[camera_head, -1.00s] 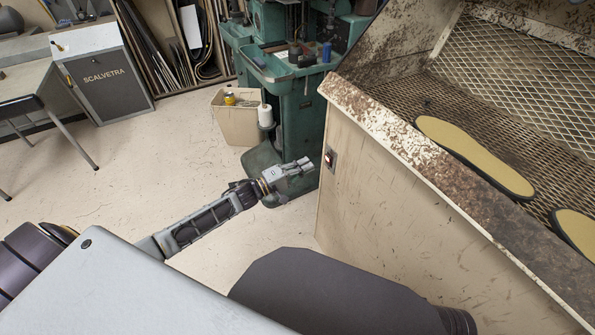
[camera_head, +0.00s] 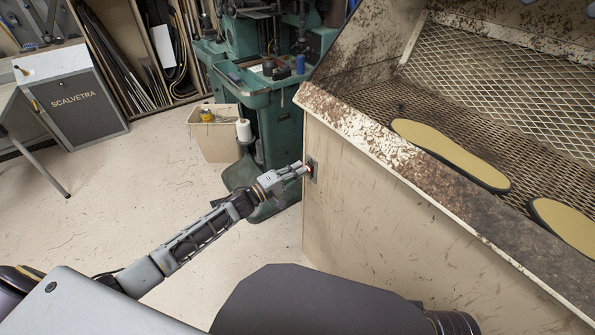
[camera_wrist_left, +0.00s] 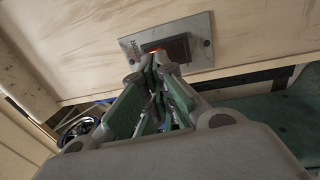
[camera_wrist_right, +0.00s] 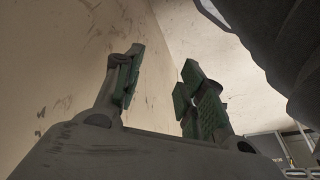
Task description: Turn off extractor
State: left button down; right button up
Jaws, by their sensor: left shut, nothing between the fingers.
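The extractor (camera_head: 370,215) is a large worn cream cabinet on the right of the head view, with a rusty mesh work surface. Its switch (camera_wrist_left: 176,48), a red rocker on a metal plate, is on the cabinet's side panel. My left gripper (camera_head: 303,168) is shut and empty. Its fingertips are right at the switch and partly hide it; in the left wrist view the fingertips (camera_wrist_left: 155,62) overlap its lower edge, and I cannot tell whether they press it. My right gripper (camera_wrist_right: 160,85) is open and empty beside a cream panel in the right wrist view; it is not visible in the head view.
Yellow soles (camera_head: 450,153) lie on the mesh. A green machine (camera_head: 283,125) stands behind my left gripper, with a cream bin (camera_head: 212,138) beside it. A grey SCALVETRA cabinet (camera_head: 75,105) is at the far left. The floor between is clear.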

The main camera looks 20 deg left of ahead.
pick_arm(q)
jog(key=shift+r, duration=0.1)
pick_arm(e)
jog(key=shift+w+r, duration=0.1)
pick_arm(q)
jog(key=shift+p, duration=0.4)
jog(key=shift+w+d+r+p, duration=0.1)
jog(key=shift+p, duration=0.4)
jog(key=shift+w+d+r+p, duration=0.1)
jog(key=shift+p, duration=0.5)
pick_arm(e)
jog(key=f, duration=0.3)
jog(key=shift+w+d+f+g, duration=0.2)
jog(key=shift+d+f+g, duration=0.1)
jog(key=shift+f, duration=0.1)
